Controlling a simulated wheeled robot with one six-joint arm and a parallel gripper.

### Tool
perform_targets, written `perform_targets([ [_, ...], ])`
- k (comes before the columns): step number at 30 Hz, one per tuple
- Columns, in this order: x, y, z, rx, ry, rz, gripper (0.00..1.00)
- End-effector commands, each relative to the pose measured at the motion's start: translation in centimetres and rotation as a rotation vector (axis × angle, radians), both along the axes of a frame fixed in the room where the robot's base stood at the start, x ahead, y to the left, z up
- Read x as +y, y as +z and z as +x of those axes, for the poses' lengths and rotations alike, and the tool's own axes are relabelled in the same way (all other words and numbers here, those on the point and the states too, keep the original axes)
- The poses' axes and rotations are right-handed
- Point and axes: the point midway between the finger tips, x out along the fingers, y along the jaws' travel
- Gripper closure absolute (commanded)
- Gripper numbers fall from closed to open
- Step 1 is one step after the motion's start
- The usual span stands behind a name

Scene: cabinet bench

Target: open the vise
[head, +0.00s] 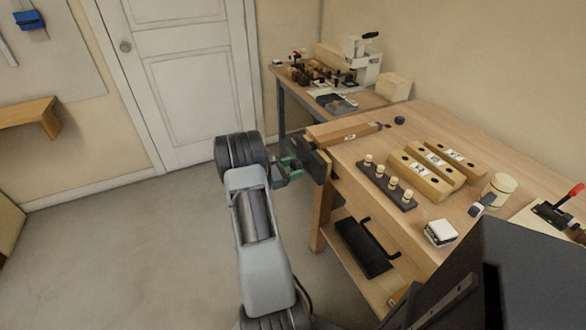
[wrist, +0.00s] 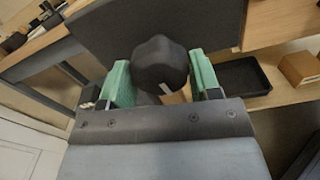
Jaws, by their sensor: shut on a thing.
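The vise (head: 309,158) is a dark plate at the left end of the wooden bench. In the wrist view its dark jaw plate (wrist: 130,28) spans the top of the picture. My gripper (head: 291,168) is at the outer face of the vise. In the wrist view my gripper (wrist: 160,78) has its two green finger pads either side of the vise's round dark knob (wrist: 160,60), shut on it. The knob hides what lies behind it. I cannot tell from these frames how wide the vise jaws stand apart.
The bench top (head: 440,125) holds a wooden bar (head: 343,134), a dark peg rack (head: 385,187), slotted wooden blocks (head: 433,168) and a cream cup (head: 499,189). A black tray (head: 362,247) sits on the lower shelf. A second bench (head: 290,95) stands behind. The floor at left is clear.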

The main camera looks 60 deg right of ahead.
Motion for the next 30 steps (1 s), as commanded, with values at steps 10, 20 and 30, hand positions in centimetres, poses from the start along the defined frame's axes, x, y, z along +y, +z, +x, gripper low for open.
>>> perform_targets([
  [10, -0.12, 0.60, 0.24, 0.042, 0.005, 0.025, 0.64],
  [20, -0.08, 0.62, 0.27, 0.172, 0.005, 0.120, 0.64],
  [30, -0.08, 0.50, 0.35, 0.270, 0.006, 0.191, 0.64],
])
